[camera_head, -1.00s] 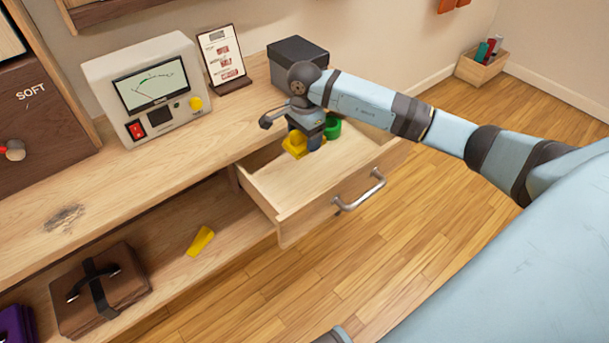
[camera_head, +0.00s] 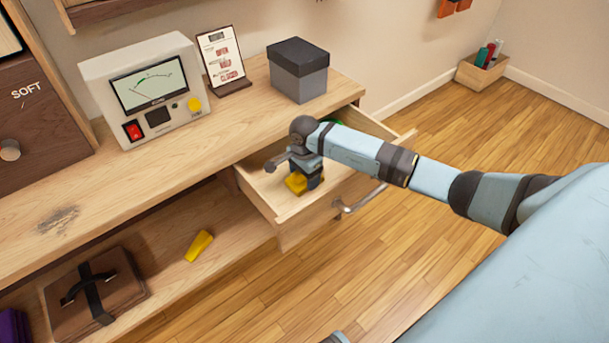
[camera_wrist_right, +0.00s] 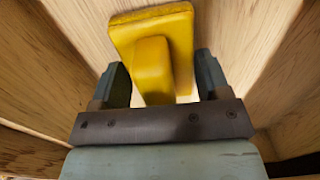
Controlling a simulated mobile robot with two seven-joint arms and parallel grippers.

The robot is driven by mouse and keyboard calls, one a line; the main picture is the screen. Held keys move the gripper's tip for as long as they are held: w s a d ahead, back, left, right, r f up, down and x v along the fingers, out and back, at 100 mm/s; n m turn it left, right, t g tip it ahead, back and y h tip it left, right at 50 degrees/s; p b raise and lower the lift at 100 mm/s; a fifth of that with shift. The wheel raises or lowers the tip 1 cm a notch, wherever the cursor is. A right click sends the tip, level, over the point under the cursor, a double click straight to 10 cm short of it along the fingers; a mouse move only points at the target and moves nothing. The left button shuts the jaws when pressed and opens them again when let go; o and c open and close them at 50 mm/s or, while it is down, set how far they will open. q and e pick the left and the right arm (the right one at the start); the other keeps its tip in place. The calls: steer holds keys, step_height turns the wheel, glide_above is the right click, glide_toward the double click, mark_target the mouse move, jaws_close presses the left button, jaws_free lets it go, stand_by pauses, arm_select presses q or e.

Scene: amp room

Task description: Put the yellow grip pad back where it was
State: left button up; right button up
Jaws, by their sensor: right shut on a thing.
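The yellow grip pad (camera_head: 297,183) is in the open drawer (camera_head: 283,222), near its front left part. My right gripper (camera_head: 308,178) reaches down into the drawer and is shut on the pad. In the right wrist view the pad (camera_wrist_right: 152,50) shows a flat plate with a raised block, and the fingers of my right gripper (camera_wrist_right: 161,82) stand on both sides of the block. I cannot tell whether the pad touches the drawer floor. A green thing (camera_head: 337,123) at the back of the drawer is mostly hidden by my arm. My left gripper is not in view.
A second yellow piece (camera_head: 199,246) lies on the lower shelf beside a brown case (camera_head: 95,292). A meter box (camera_head: 145,90), a card stand (camera_head: 223,60) and a grey box (camera_head: 298,70) stand on the bench top. The drawer handle (camera_head: 358,199) juts out in front.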

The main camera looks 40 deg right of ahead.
steer(key=o, duration=0.5)
steer(key=shift+f, duration=0.15)
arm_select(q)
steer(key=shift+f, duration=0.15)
arm_select(e)
steer(key=o, duration=0.4)
steer(key=shift+r, duration=0.55)
step_height(320, 180, up, 10)
steer(key=shift+r+p, duration=0.25)
steer(key=shift+p, duration=0.6)
steer(key=shift+r, duration=0.4)
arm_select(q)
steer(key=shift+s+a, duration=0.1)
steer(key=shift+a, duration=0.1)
